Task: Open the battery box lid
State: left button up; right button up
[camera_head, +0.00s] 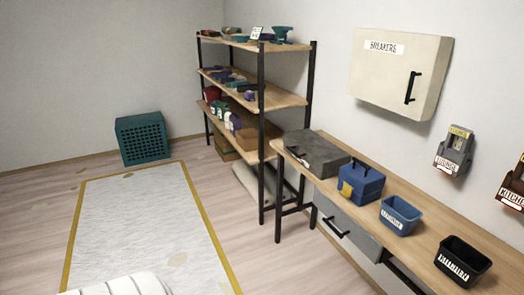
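No box in view carries a label that I can read as battery box. A blue box (361,185) with a dark top handle and a yellow patch on its front stands on the wooden bench (425,221) at the right; its lid looks shut. A dark grey flat case (317,153) lies behind it at the bench's far end, also looking shut. Neither of my grippers is in view.
An open blue bin (401,215) and an open black bin (462,262) stand nearer on the bench. A beige cabinet marked BREAKERS (385,75) and small labelled wall units (453,151) hang above.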

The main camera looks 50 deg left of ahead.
aim_at(325, 156)
jog(key=u, duration=1.35)
jog(key=i, duration=0.3)
